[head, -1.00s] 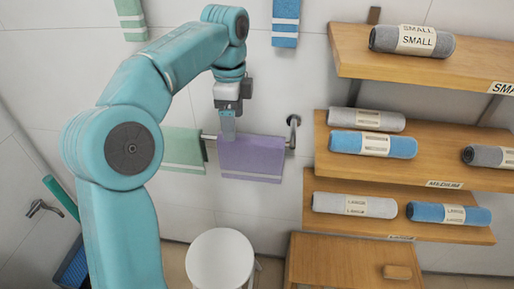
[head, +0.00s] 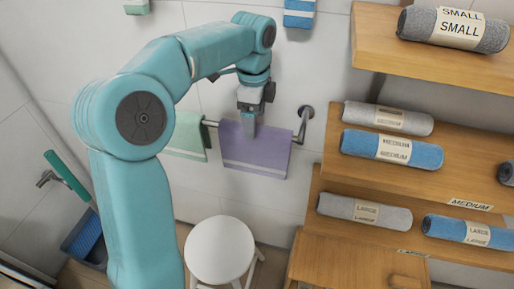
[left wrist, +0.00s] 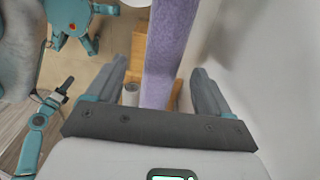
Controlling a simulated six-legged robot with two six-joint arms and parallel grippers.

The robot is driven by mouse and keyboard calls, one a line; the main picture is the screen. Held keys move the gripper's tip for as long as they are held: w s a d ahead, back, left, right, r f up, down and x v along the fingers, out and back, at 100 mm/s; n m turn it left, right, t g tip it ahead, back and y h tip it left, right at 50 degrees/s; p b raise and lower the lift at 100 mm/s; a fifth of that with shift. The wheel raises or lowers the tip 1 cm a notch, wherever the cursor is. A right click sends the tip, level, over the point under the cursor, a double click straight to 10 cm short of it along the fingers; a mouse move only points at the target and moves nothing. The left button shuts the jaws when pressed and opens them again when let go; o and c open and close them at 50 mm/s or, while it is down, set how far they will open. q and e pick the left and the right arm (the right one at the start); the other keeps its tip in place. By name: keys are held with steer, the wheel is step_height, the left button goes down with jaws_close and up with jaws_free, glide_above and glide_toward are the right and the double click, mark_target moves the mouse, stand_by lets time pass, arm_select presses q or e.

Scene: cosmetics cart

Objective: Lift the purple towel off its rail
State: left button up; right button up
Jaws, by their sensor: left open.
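The purple towel (head: 262,158) hangs over a metal rail (head: 299,130) on the white tiled wall, with a pale stripe near its lower edge. My left gripper (head: 248,128) comes down from above at the towel's upper left part. In the left wrist view my left gripper (left wrist: 160,68) is open, its two fingers apart on either side of the purple towel (left wrist: 168,50), which shows edge-on between them. Gaps show between the towel and both fingers.
A green towel (head: 188,136) hangs just left of the purple one. A white stool (head: 219,250) stands below. Wooden shelves (head: 470,135) with rolled grey and blue towels stand close on the right. A blue towel (head: 299,12) hangs above.

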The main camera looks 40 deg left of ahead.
mark_target(257, 127)
arm_select(q)
steer(key=shift+d+f, duration=0.15)
steer(key=shift+f, duration=0.6)
steer(key=shift+s+f, duration=0.1)
steer(key=shift+f, duration=0.4)
steer(key=f, duration=0.2)
steer(key=w+f, duration=0.1)
steer(key=f, duration=0.1)
steer(key=shift+f, duration=0.45)
steer(key=c, duration=1.1)
steer(key=shift+r, duration=0.1)
step_height(257, 127, up, 20)
steer(key=p, duration=0.4)
